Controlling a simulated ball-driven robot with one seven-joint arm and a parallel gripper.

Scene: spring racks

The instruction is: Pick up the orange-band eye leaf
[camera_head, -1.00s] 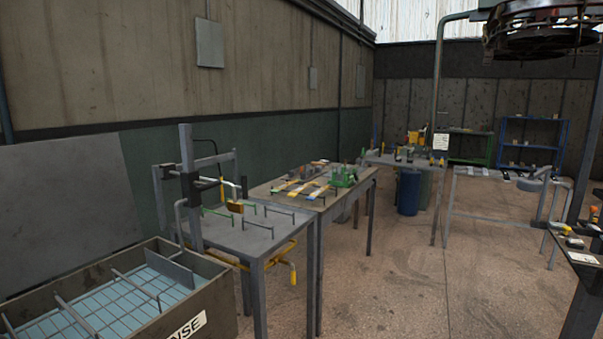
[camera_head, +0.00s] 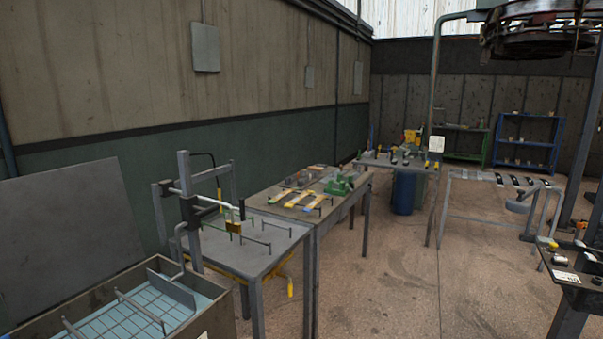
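Several flat strips lie side by side on the middle table (camera_head: 262,202). One strip with yellow on it (camera_head: 299,199) is the clearest, and a strip with a blue part (camera_head: 315,203) lies to its right. A brownish strip (camera_head: 280,196) lies to its left. They are too small for me to tell which one is the orange-band eye leaf. My gripper is not in view.
A rinse tank (camera_head: 222,309) stands at the lower left, beside a grey table (camera_head: 283,232) with an upright frame (camera_head: 187,200). A green device (camera_head: 339,186) sits on the middle table. Open floor (camera_head: 390,275) lies to the right, then another table (camera_head: 487,208).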

